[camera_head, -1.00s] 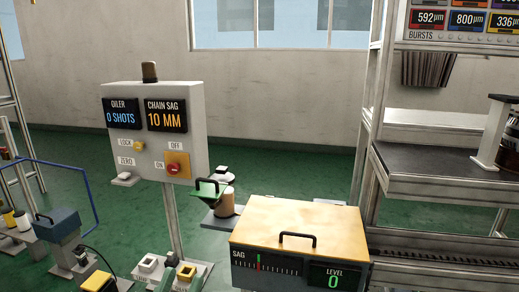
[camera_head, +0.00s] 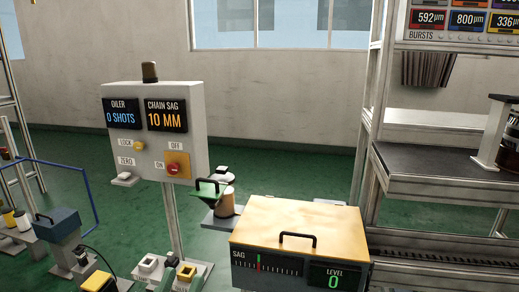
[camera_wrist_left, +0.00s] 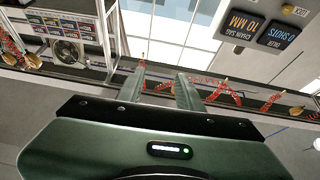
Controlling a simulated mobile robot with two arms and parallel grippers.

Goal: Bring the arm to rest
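My left gripper (camera_wrist_left: 162,72) shows in the left wrist view. Its two grey-green fingers stand apart with nothing between them, in front of a dark green body with a lit green dot. I cannot make it out clearly in the head view. My right gripper is in neither view. The grey control panel (camera_head: 190,105) stands upright on a post at left centre in the head view. Its displays read 0 SHOTS and 10 MM. They appear upside down at the upper right of the left wrist view, away from the fingers.
A box with a yellow lid (camera_head: 270,220) and black handle stands at the lower centre, its level reading 0. A metal rack (camera_head: 430,160) fills the right side. Several small devices stand at lower left.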

